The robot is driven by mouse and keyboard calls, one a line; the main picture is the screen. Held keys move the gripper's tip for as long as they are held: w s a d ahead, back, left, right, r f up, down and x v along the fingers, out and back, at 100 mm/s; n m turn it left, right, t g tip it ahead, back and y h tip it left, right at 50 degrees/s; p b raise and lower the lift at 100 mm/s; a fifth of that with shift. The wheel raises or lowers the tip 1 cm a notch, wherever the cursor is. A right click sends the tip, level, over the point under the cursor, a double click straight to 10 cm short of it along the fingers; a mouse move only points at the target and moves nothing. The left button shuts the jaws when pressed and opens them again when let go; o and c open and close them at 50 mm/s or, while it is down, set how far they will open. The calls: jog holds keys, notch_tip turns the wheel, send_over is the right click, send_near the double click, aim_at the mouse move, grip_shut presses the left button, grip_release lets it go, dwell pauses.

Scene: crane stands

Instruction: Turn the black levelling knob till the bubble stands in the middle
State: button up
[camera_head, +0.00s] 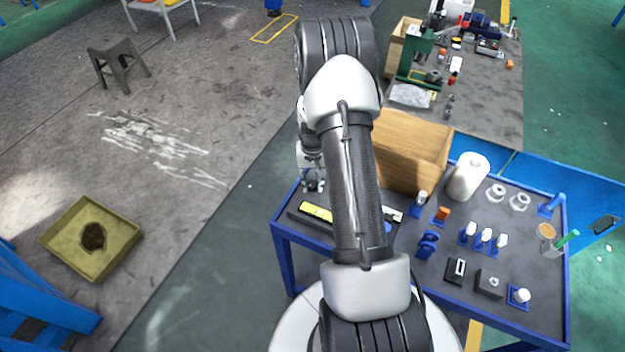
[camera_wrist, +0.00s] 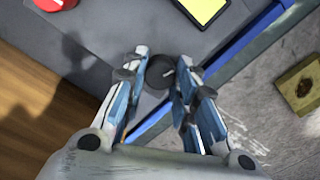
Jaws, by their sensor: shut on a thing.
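The black levelling knob (camera_wrist: 160,73) shows in the wrist view as a dark round disc between my fingertips. My gripper (camera_wrist: 161,76) is closed around it, one finger on each side. In the head view my gripper (camera_head: 314,186) points down at the left rear edge of the blue table. A yellow block (camera_head: 316,212) on a dark base lies close in front of it, and it also shows at the top of the wrist view (camera_wrist: 204,8). I cannot make out the bubble in either view. In the head view the knob cannot be made out at my fingers.
A wooden box (camera_head: 412,152) stands on the table right behind my arm; its side fills the left of the wrist view. A red round part (camera_wrist: 55,3) lies nearby. Floor beyond the blue edge (camera_wrist: 247,40) holds a yellow tray (camera_head: 70,262).

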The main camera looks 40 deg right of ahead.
aim_at(312, 183)
jog(key=shift+n, duration=0.3)
jog(key=o, duration=1.1)
notch_tip(312, 183, up, 12)
dwell(0.7)
